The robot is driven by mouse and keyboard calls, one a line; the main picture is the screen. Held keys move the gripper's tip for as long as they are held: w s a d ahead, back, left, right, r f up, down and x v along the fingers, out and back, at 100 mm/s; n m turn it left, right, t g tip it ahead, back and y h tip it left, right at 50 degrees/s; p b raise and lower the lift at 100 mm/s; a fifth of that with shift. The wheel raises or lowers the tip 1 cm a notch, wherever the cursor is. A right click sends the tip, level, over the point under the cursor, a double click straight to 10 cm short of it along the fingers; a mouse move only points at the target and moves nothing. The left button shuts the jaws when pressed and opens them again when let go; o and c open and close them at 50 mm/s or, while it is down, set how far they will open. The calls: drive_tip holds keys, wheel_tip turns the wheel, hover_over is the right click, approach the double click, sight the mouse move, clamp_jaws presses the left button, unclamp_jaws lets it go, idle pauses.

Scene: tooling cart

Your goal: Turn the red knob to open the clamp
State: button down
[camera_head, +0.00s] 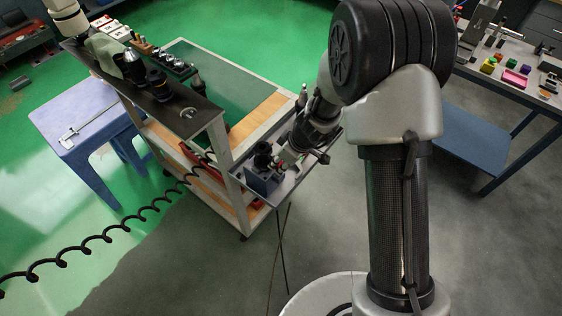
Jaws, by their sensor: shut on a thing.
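The clamp (263,182) is a small blue-grey block with a black round part on top. It sits in the grey tray (297,184) at the cart's near right end. The red knob (279,164) shows as a tiny red spot on the clamp's right side. My gripper (287,157) reaches down from the upper right and is shut on the red knob. Its fingers are small and partly hidden here, and the knob is mostly covered. I cannot tell how far the clamp is open.
The cart's dark upper shelf (196,124) holds black tool holders (134,68) and stands left of my gripper. A blue stool (78,138) with a caliper stands farther left. A black coiled cable (107,238) hangs from the cart. A bench (515,85) with small coloured parts stands right.

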drive_tip(key=shift+f, duration=0.1)
drive_tip(key=shift+m+b, duration=0.6)
drive_tip(key=shift+b, duration=0.55)
drive_tip(key=shift+s+a+m+t+h+b, duration=0.15)
drive_tip(key=shift+m+t+h+b, duration=0.3)
drive_tip(key=shift+m+b, duration=0.55)
drive_tip(key=m, duration=0.1)
drive_tip(key=m+p, duration=0.1)
drive_tip(key=m+h+p, duration=0.1)
drive_tip(key=shift+r+t, duration=0.25)
drive_tip(key=shift+t, duration=0.1)
drive_tip(key=m+p, duration=0.2)
drive_tip(key=p, duration=0.1)
drive_tip(key=shift+a+f+m+h, duration=0.1)
drive_tip(key=shift+a+m+h, duration=0.05)
drive_tip(key=shift+m+h, duration=0.2)
drive_tip(key=shift+t, duration=0.3)
drive_tip(key=c, duration=1.3)
unclamp_jaws()
drive_tip(key=shift+c, duration=0.2)
